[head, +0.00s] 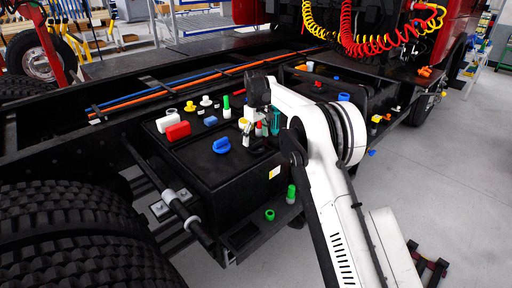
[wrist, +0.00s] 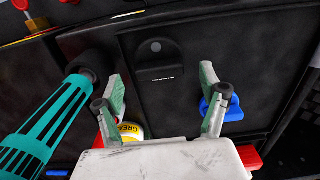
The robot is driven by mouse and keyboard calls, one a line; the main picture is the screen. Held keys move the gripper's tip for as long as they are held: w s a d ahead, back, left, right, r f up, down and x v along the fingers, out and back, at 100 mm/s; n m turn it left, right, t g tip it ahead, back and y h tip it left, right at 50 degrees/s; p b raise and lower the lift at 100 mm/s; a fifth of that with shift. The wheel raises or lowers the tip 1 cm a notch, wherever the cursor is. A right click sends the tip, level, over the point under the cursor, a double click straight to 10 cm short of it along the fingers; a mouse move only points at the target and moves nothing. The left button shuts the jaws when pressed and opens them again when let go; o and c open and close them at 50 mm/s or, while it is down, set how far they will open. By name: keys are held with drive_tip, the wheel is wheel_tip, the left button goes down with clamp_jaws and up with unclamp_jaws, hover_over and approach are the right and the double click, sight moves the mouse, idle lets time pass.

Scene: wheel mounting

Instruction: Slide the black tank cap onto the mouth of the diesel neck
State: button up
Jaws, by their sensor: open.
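My gripper (wrist: 162,88) is open, with its green-padded fingers apart and nothing held between them. In the head view my gripper (head: 252,122) is low over the black box top. A flat black piece with a raised tab and small lettering (wrist: 155,62) lies on the dark surface just beyond the fingertips in the wrist view; it looks like the black tank cap. It does not stand out in the head view. I cannot make out which part is the diesel neck. A blue cap (wrist: 222,105) is beside the right finger, and shows in the head view (head: 221,145).
A teal ribbed tool with a black end (wrist: 45,125) is close left of the fingers. A yellow-labelled can (wrist: 130,130) is partly hidden behind them. A red block (head: 178,131) and several small coloured parts stand on the black box (head: 205,168). Large tyres (head: 75,235) are at lower left.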

drive_tip(key=shift+f, duration=1.4)
drive_tip(key=shift+c, duration=0.2)
drive_tip(key=c, duration=1.3)
drive_tip(key=shift+r, duration=0.5)
drive_tip(key=r, duration=0.2)
drive_tip(key=r+b, duration=0.1)
drive_tip(key=shift+s+a+r, duration=0.35)
drive_tip(key=shift+s, duration=0.05)
drive_tip(key=s+a+r, duration=0.2)
drive_tip(key=s+a+r+b, duration=0.1)
drive_tip(key=s+a+r, duration=0.1)
drive_tip(key=s, duration=0.1)
drive_tip(key=s+a+r, duration=0.2)
drive_tip(key=a, duration=0.1)
drive_tip(key=shift+s+r+b, duration=0.15)
drive_tip(key=shift+s+b, duration=0.2)
drive_tip(key=shift+b, duration=0.05)
